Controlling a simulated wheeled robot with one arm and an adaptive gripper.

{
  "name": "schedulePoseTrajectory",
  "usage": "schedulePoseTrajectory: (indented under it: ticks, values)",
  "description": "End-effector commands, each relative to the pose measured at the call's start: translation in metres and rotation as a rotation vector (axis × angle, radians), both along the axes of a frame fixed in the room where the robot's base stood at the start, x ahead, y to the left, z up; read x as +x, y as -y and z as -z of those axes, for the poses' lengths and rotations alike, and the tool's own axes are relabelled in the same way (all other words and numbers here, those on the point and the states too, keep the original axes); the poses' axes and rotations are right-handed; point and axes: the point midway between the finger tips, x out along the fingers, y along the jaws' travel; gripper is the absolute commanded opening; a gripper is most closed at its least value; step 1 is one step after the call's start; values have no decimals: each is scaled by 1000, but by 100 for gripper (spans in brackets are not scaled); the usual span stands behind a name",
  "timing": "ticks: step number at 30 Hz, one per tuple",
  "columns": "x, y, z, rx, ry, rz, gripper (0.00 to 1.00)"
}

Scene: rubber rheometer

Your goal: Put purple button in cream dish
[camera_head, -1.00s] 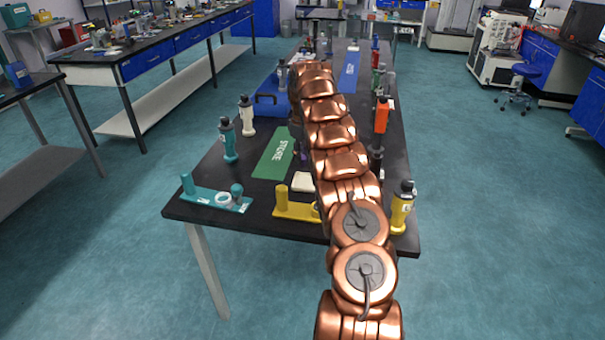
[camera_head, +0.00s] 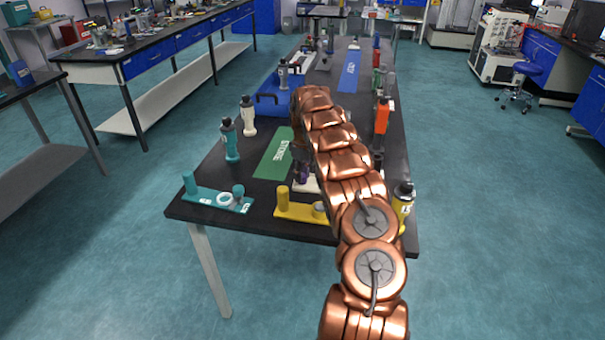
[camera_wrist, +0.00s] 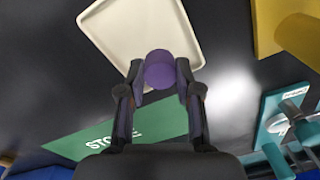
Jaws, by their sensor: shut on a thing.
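The purple button (camera_wrist: 160,70) is a small round piece held between the fingertips of my gripper (camera_wrist: 160,83) in the wrist view. My gripper is shut on it. The cream dish (camera_wrist: 120,28) is a shallow square tray; in the wrist view the button overlaps the dish's near edge area. Whether the button touches the dish cannot be told. In the head view my gripper (camera_head: 301,174) is dark and points down at the dish (camera_head: 308,186), which my arm partly hides.
A green mat marked STORE (camera_head: 270,158) lies beside the dish. A yellow fixture (camera_head: 283,205) stands at the table's front edge, a teal one (camera_head: 205,195) to its left. Bottles (camera_head: 230,140) stand along the table's left side, and an orange one (camera_head: 382,115) on the right.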

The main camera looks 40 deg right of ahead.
Motion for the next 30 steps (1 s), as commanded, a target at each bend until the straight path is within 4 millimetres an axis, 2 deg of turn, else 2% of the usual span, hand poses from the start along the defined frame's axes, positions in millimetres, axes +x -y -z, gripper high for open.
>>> schedulePoseTrajectory:
  ticks: [1,2,9,17,22,30]
  values:
    - [0,0,3,0,0,-1,3]
    - [0,0,2,0,0,0,35]
    - [0,0,2,1,-1,0,59]
    - [0,0,1,1,-1,0,59]
    - [0,0,-5,0,-1,0,59]
    - [2,2,-47,-2,4,-2,59]
